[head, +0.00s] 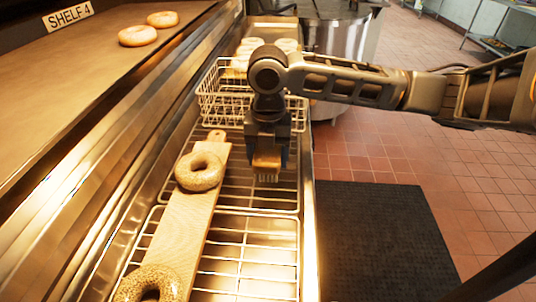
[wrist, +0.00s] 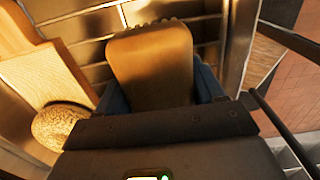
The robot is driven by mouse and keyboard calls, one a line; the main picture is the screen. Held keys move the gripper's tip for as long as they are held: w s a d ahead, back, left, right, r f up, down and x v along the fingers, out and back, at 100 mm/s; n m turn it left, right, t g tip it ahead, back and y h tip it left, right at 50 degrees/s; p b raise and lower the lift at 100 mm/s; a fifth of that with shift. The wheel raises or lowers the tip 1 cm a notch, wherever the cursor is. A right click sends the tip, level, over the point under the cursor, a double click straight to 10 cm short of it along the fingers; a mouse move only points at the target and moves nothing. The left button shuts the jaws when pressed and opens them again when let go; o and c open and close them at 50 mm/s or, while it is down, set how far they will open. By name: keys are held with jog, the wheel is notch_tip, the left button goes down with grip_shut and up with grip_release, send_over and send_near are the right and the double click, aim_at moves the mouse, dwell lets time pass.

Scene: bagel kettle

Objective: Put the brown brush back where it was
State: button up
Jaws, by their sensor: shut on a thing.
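The brown brush (head: 267,163) hangs below my gripper (head: 268,150) in the head view, with its pale bristles pointing down. My gripper is shut on it. The brush (wrist: 152,65) also fills the middle of the wrist view, between the blue fingers of my gripper (wrist: 152,92). In the head view it is over the wire rack (head: 262,200), to the right of the wooden board. I cannot tell whether the bristles touch the rack.
A wooden board (head: 187,222) with seeded bagels (head: 199,172) lies on the rack's left. A white wire basket (head: 222,108) stands behind my gripper, with bagels (head: 287,45) beyond it. A shelf with bagels (head: 138,36) is at upper left. A dark mat (head: 385,240) lies on the floor at right.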

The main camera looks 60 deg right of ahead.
jog(key=o, duration=1)
notch_tip(320, 180, up, 12)
jog(key=shift+r, duration=0.1)
